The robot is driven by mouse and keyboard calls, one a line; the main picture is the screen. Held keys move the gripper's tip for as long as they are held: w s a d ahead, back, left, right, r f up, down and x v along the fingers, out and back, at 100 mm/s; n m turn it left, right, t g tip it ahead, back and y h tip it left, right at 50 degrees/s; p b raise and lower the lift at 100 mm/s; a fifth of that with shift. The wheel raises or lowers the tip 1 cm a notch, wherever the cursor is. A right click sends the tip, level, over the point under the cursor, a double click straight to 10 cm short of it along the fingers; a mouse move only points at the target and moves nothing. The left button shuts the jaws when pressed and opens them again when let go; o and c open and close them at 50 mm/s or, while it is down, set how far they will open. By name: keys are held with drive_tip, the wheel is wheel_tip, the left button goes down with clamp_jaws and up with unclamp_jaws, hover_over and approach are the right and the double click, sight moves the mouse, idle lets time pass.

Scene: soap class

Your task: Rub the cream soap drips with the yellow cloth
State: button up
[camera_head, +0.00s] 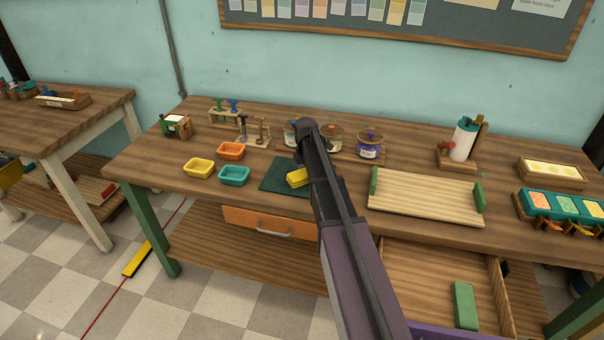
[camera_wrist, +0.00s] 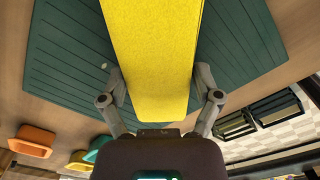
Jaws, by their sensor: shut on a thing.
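The yellow cloth (camera_head: 298,178), a folded block shape, is over the dark green ribbed mat (camera_head: 277,174) near the table's front edge. My gripper (camera_wrist: 160,82) is shut on the yellow cloth (camera_wrist: 152,40), one finger on each side. In the head view my arm hides the gripper and the mat's right part. In the wrist view one small pale cream drip (camera_wrist: 104,66) shows on the mat, left of the cloth and near the left finger. The cloth covers the mat's middle, so other drips may be hidden. I cannot tell whether the cloth touches the mat.
Yellow (camera_head: 199,168), orange (camera_head: 231,150) and teal (camera_head: 234,175) dishes stand left of the mat. Lidded jars (camera_head: 369,145) stand behind my arm. A wooden tray with green handles (camera_head: 425,196) lies to the right. Below it an open drawer (camera_head: 430,270) holds a green block (camera_head: 465,305).

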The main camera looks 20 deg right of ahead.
sight(291, 171)
drive_tip(key=shift+s+d, duration=0.55)
drive_tip(key=shift+d, duration=0.3)
drive_tip(key=shift+f, duration=0.1)
drive_tip(key=shift+a, duration=0.1)
drive_tip(key=shift+w+a, duration=0.55)
drive_tip(key=shift+a, duration=0.2)
drive_tip(key=shift+w+a, duration=0.5)
drive_tip(key=shift+a, duration=0.25)
drive_tip(key=shift+w+a, duration=0.5)
drive_tip(key=shift+a, duration=0.3)
drive_tip(key=shift+w+a, duration=0.45)
drive_tip(key=shift+a, duration=0.3)
drive_tip(key=shift+w, duration=0.1)
